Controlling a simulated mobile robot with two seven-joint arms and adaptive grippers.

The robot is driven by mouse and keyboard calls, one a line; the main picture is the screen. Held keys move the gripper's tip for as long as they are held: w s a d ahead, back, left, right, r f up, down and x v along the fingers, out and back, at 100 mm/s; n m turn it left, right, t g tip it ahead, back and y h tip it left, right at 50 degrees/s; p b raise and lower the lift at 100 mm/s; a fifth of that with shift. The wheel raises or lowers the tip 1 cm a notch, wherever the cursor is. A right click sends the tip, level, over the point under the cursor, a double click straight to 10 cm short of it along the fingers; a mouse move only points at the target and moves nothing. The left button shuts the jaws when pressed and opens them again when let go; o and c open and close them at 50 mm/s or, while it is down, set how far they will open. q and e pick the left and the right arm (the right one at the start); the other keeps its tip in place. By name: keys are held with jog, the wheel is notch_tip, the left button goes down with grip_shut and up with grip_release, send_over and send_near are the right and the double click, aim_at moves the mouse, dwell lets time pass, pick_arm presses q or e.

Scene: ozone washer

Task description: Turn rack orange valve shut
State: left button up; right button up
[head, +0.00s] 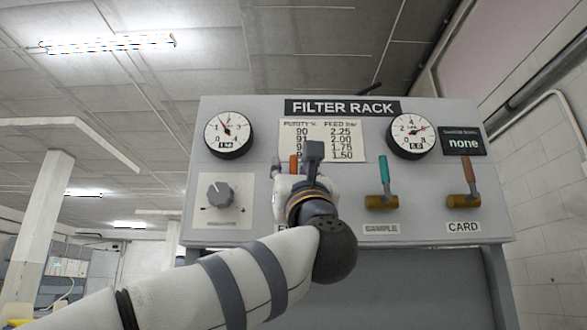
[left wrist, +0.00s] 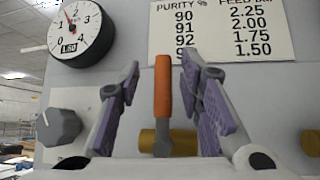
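The orange valve's upright lever (left wrist: 163,88) shows in the left wrist view, over a brass body (left wrist: 176,143). In the head view only the top of the orange lever (head: 293,161) shows; my gripper and wrist hide the rest and most of its label. My left gripper (head: 296,168) is in front of this valve on the filter rack (head: 350,230). Its purple-padded fingers stand apart on either side of the lever in the left wrist view, with gaps visible between pads and lever. My right gripper is in neither view.
A teal-handled SAMPLE valve (head: 383,180) and a rust-coloured CARD valve (head: 467,180) are to the right. A grey knob (head: 221,195) is to the left. Two gauges (head: 229,134) (head: 411,134) and a purity chart (head: 345,140) are above.

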pick_arm(q)
jog(key=shift+d+f, duration=0.1)
jog(key=shift+s+d+f, duration=0.1)
jog(key=shift+s+f, duration=0.05)
jog(key=v, duration=1.1)
jog(key=shift+s+f, duration=0.15)
jog(key=shift+s, duration=0.05)
